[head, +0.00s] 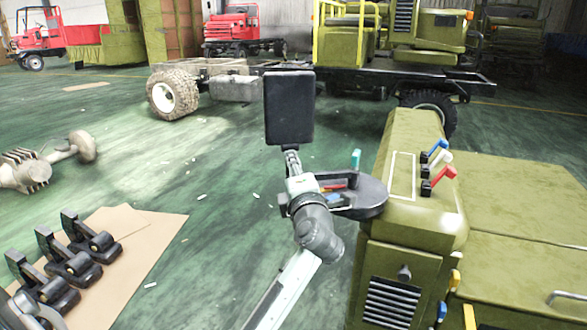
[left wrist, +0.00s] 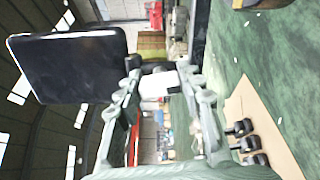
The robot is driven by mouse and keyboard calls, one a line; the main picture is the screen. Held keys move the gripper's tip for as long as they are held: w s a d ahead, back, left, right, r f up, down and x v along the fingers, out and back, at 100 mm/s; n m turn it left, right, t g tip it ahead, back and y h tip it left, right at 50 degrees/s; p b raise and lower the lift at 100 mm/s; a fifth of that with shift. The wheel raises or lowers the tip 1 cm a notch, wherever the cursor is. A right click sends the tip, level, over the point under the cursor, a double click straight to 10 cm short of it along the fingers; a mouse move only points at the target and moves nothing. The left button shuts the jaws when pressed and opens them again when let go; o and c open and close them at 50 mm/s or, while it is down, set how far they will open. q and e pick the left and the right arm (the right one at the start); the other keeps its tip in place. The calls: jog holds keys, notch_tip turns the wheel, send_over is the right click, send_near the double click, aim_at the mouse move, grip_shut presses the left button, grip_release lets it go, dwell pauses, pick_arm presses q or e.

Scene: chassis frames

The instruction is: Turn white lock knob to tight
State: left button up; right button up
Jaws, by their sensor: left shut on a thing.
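A black rectangular mirror-like panel (head: 289,108) stands upright on a short jointed stalk in the middle of the head view. It also shows large at the left of the left wrist view (left wrist: 70,65). My left gripper (head: 301,187) is at the foot of this stalk, just below the panel. In the left wrist view its two grey fingers (left wrist: 163,88) are on either side of a white knob (left wrist: 156,86), shut on it. The fingers hide part of the knob, and its turn angle cannot be read. My right gripper does not show in either view.
An olive cabinet (head: 408,225) with blue, white and red levers stands close on the right. Black pedals (head: 72,262) lie on cardboard (head: 150,238) at lower left. An axle part (head: 45,165) lies on the green floor. Truck chassis (head: 240,85) stand behind. The floor left of the panel is mostly clear.

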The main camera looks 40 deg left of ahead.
pick_arm(q)
jog(key=shift+m, duration=1)
jog(key=o, duration=1.2)
jog(key=v, duration=1.2)
